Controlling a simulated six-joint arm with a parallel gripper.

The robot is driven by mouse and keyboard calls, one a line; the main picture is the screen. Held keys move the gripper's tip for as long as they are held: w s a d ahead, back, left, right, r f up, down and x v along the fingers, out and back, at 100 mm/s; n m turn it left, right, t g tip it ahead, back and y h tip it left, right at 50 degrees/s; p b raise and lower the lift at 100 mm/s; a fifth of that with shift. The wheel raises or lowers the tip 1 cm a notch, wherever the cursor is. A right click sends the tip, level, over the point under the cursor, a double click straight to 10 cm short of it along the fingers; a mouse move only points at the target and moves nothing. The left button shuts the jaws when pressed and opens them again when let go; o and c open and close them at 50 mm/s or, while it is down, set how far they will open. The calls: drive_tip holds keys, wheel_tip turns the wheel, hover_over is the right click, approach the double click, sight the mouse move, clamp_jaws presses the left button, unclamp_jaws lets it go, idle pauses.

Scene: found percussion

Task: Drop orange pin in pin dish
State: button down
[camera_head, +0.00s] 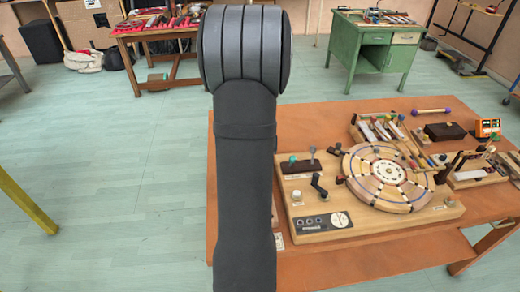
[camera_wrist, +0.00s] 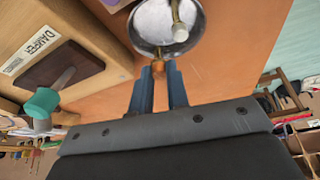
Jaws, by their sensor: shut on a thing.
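In the wrist view my gripper (camera_wrist: 160,72) is shut on the orange pin (camera_wrist: 158,67), of which a small orange end shows between the fingertips. The round metal pin dish (camera_wrist: 141,42) is just beyond the fingertips, at the top of the picture. A pale peg-like piece (camera_wrist: 178,14) with a brass-coloured end shows over the dish; I cannot tell if it lies in it. The pin looks close to the dish's near rim; whether they touch is unclear. In the head view my arm hides the gripper, pin and dish.
A wooden instrument board (camera_head: 370,222) with a round segmented wheel (camera_head: 388,172) stands on the orange-brown table (camera_head: 310,125). In the wrist view, a wooden block labelled DAMPER and a teal-knobbed lever (camera_wrist: 42,102) are at left. Bare tabletop (camera_wrist: 235,60) lies right of the dish.

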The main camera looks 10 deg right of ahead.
drive_tip(key=shift+f, duration=0.55)
drive_tip(key=c, duration=1.3)
unclamp_jaws()
drive_tip(key=v, duration=1.7)
drive_tip(key=shift+r, duration=0.25)
drive_tip(key=x, duration=1.7)
drive_tip(key=shift+f, duration=0.15)
